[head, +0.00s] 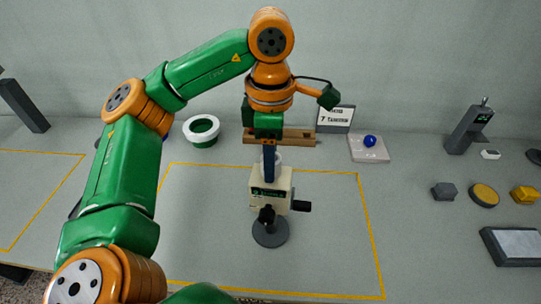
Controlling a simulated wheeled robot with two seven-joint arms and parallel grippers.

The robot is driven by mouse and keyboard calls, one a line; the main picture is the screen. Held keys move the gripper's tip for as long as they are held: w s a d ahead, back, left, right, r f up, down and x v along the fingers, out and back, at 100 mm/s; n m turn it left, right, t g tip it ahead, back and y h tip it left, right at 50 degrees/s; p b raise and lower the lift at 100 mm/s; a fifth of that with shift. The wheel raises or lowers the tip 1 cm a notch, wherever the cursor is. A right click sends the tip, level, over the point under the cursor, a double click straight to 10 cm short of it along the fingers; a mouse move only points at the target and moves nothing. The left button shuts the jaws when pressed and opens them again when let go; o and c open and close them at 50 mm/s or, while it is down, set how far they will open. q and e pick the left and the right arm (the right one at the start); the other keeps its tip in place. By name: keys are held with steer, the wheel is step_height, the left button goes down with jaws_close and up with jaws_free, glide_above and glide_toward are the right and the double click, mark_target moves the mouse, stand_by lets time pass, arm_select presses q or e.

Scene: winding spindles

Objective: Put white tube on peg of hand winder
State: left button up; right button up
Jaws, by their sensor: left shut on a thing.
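The hand winder (282,192) stands inside the middle taped area, a cream box with a dark crank and a round dark grey foot. My left gripper (268,172) points straight down over the winder's top. It is shut on the white tube (278,160), of which only a little shows beside the dark fingers. The tube is right above or at the winder's top; I cannot tell whether it is around the peg. The peg is hidden behind the fingers and tube. My right gripper is not in view.
Behind the winder are a green-rimmed white round container (203,139), a wooden rack (299,136), a sign (336,118) and a tray (375,155) with a blue ball (370,141). At right lie a dark block (444,192), a yellow disc (484,193) and a flat panel (513,245).

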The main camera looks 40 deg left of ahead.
arm_select(q)
steer(key=shift+f, duration=0.4)
steer(key=o, duration=1.4)
step_height(320, 180, up, 7)
steer(key=p, duration=0.2)
steer(key=shift+r+p, duration=0.1)
steer(key=shift+p, duration=0.25)
